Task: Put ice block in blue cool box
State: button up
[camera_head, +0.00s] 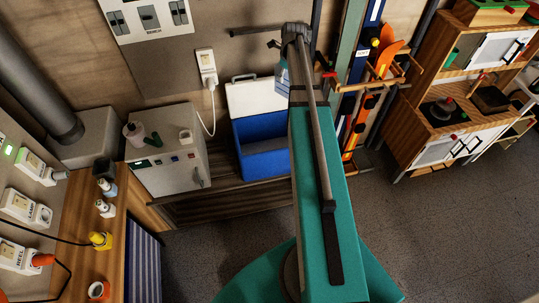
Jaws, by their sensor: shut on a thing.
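The blue cool box (262,150) stands open on a low wooden bench near the wall, with its white lid (255,97) raised behind it. My gripper (283,60) is at the far end of my arm, above and to the right of the box opening in the picture, and partly hidden by the arm. It is shut on a small pale blue piece, which looks like the ice block (282,78). The block is held up next to the raised lid's right side. My arm hides the box's right edge.
A grey cabinet (168,155) with small items on top stands left of the box. A white wall socket (206,68) with a cable is above. Grey floor (430,220) is clear.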

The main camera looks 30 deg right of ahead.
jog(key=shift+a, duration=0.15)
jog(key=w+a+f+b, duration=0.3)
jog(key=f+b, duration=1)
jog(key=w+a+f+n+b, duration=0.1)
jog(key=w+a+f+b, duration=0.2)
jog(key=f+b, duration=1)
jog(key=w+a+f+n+b, duration=0.1)
jog(key=w+a+f+b, duration=0.2)
jog(key=f+b, duration=1)
jog(key=shift+w+a, duration=0.4)
jog(key=shift+w, duration=0.45)
jog(key=shift+w+a+f+b, duration=0.2)
jog(key=shift+a+f+b, duration=0.05)
jog(key=shift+f+b, duration=0.3)
notch_tip(320, 180, down, 6)
jog(key=b, duration=0.6)
jog(key=shift+f, duration=0.15)
grip_shut()
jog(key=shift+f+b, duration=1.85)
jog(key=shift+b, duration=0.2)
jog(key=shift+f+b, duration=0.55)
jog(key=shift+f, duration=0.05)
